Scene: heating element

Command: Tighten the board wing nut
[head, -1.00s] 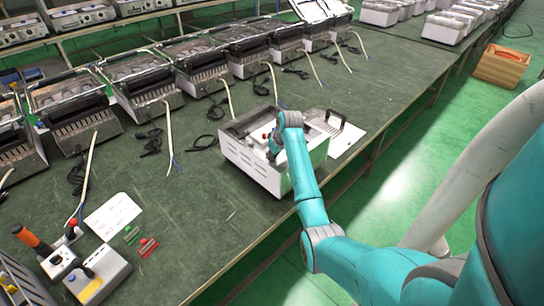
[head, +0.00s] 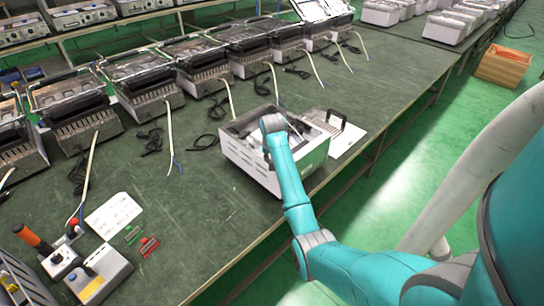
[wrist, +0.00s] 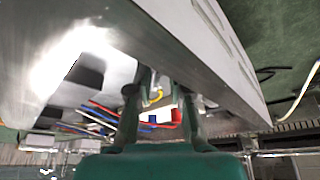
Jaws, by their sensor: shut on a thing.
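The white metal casing (head: 245,164) stands open at the table's front edge. It also shows in the wrist view as a pale wall (wrist: 215,65) slanting close above my gripper. My gripper (wrist: 160,88) reaches into the casing, its two dark green fingers close together and shut on a small part at their tips. The board wing nut cannot be made out apart from the fingertips. A red part (wrist: 177,117) and red and blue wires (wrist: 100,118) show near the fingers. In the head view my wrist covers the fingertips and part of the casing's inside.
A white sheet with a black handle (head: 345,135) lies right of the casing. Several heater units (head: 145,85) with loose cords line the back. A control box (head: 98,277), a white card (head: 113,215) and small green and red parts lie at front left.

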